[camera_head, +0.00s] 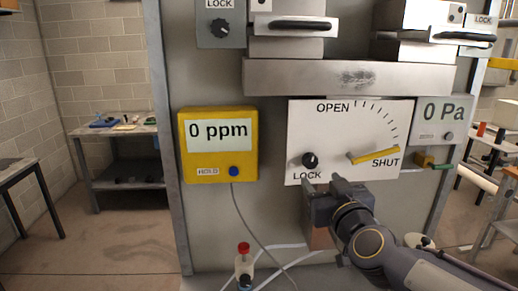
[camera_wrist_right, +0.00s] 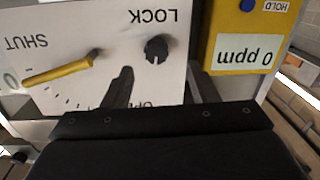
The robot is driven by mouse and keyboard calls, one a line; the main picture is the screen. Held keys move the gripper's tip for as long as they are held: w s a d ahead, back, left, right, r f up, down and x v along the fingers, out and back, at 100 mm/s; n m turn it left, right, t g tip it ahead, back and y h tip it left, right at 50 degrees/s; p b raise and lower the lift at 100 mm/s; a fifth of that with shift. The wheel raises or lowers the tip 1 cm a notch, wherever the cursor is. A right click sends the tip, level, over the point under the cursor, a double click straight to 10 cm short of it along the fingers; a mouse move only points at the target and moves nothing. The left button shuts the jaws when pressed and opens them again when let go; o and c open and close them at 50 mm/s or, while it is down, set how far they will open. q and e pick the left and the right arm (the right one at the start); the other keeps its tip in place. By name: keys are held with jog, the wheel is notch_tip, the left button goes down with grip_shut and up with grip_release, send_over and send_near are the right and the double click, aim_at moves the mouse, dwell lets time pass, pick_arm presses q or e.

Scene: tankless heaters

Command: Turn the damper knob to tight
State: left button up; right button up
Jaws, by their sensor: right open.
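The damper panel (camera_head: 335,125) is a white plate with an arc of ticks from OPEN to SHUT. Its black knob (camera_head: 310,160) sits at the lower left above the word LOCK. The knob also shows in the wrist view (camera_wrist_right: 157,48), where the panel appears upside down. The yellow lever (camera_head: 373,155) lies near the SHUT mark. My right gripper (camera_head: 320,181) is just below the knob, fingers pointing toward the panel. In the wrist view the open fingers (camera_wrist_right: 158,84) are apart, with the knob beyond the gap; I see no contact. My left gripper is not in view.
A yellow gas meter (camera_head: 218,170) reading 0 ppm is left of the panel, with a cable below. A grey gauge (camera_head: 443,120) reading 0 Pa is to the right. A metal ledge (camera_head: 345,78) juts out above. A red-capped bottle (camera_head: 244,262) stands below.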

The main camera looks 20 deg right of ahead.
aim_at(312, 164)
jog(key=w, duration=0.2)
jog(key=w+d, duration=0.1)
jog(key=w, duration=0.2)
jog(key=w+d, duration=0.1)
jog(key=w, duration=0.2)
jog(key=shift+r, duration=0.25)
jog(key=shift+s, duration=0.1)
jog(key=c, duration=1)
jog(key=shift+o, duration=0.2)
